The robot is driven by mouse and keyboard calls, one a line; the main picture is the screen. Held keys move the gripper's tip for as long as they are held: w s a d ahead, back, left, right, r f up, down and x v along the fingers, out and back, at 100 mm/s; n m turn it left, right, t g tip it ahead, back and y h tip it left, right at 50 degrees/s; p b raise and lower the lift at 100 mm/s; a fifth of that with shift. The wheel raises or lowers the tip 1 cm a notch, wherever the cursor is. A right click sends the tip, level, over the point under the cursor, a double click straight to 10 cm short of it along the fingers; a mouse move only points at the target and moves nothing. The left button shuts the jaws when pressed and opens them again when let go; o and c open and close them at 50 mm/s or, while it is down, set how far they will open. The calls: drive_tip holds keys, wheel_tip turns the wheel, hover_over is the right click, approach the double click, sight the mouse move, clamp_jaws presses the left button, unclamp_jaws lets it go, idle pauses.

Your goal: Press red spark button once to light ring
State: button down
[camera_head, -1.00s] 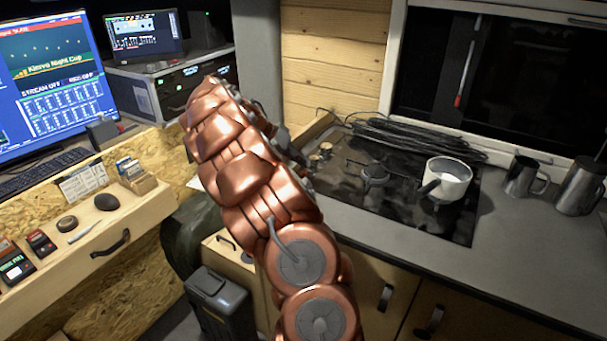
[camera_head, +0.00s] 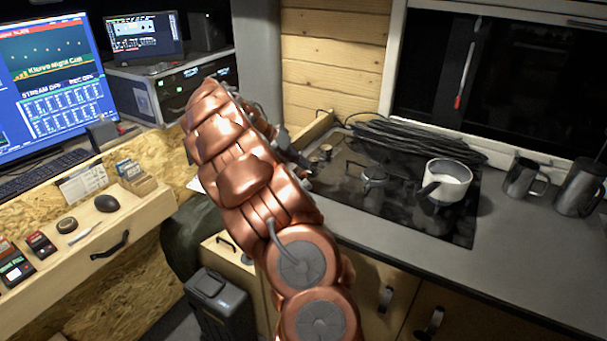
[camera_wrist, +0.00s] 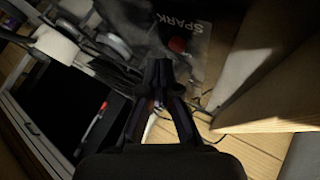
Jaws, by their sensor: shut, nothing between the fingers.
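The red spark button (camera_wrist: 178,44) sits on a dark panel marked SPARK in the wrist view. My gripper (camera_wrist: 161,66) is shut and empty, with its fingertips just below the button in that picture. I cannot tell whether they touch it. In the head view my copper arm hides the button and most of the gripper. The black hob (camera_head: 440,222) lies on the grey counter, with a dark ring (camera_head: 374,174) on it. I see no flame on the ring.
A white pot (camera_head: 447,181) stands on the right of the hob. Black cable (camera_head: 410,137) is coiled behind it. Two metal mugs stand to the right. A wooden edge (camera_wrist: 234,75) rises close to my gripper on the right in the wrist view.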

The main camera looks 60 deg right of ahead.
sight(301, 174)
drive_tip(key=shift+f+b, duration=0.9)
drive_tip(key=shift+b, duration=0.25)
idle(0.9)
drive_tip(key=shift+r, duration=0.15)
idle(0.3)
drive_tip(key=shift+r, duration=0.75)
drive_tip(key=shift+r, duration=0.1)
drive_tip(key=shift+r+p, duration=0.65)
drive_tip(key=shift+r, duration=1.75)
